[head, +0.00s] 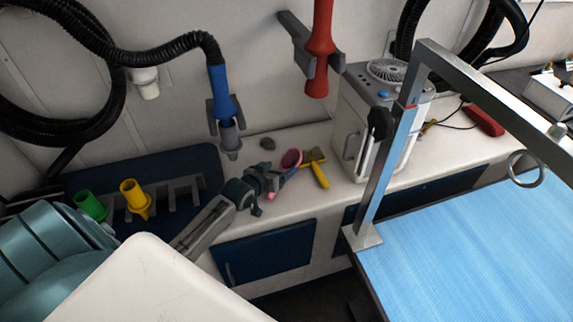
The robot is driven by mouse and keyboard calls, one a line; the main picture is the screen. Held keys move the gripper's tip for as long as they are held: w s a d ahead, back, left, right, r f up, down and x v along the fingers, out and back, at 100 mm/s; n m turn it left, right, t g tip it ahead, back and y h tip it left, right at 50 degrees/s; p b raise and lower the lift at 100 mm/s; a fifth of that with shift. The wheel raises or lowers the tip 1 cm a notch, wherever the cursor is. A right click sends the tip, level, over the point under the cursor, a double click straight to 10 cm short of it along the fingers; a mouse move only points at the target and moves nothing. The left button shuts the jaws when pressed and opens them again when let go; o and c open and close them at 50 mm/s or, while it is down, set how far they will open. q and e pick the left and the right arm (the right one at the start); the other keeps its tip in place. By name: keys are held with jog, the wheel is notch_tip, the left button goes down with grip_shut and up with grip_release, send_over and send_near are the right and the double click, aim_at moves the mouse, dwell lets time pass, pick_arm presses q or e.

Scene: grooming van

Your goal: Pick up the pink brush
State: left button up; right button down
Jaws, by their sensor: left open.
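The pink brush (291,158) lies on the white counter, its round head showing just beyond my left gripper. My left gripper (272,181) is open, low over the counter at the brush. I cannot tell whether its fingers touch the brush. My right gripper is not in view.
A yellow-handled brush (317,171) lies close to the right of the pink brush. A white fan-topped unit (352,127) stands on the right. A blue nozzle (221,92) hangs above. The blue-topped table (470,250) is front right.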

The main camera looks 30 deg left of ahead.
pick_arm(q)
jog(key=x, duration=0.2)
jog(key=shift+w+f, duration=0.15)
jog(key=shift+w, duration=0.1)
jog(key=c, duration=1.2)
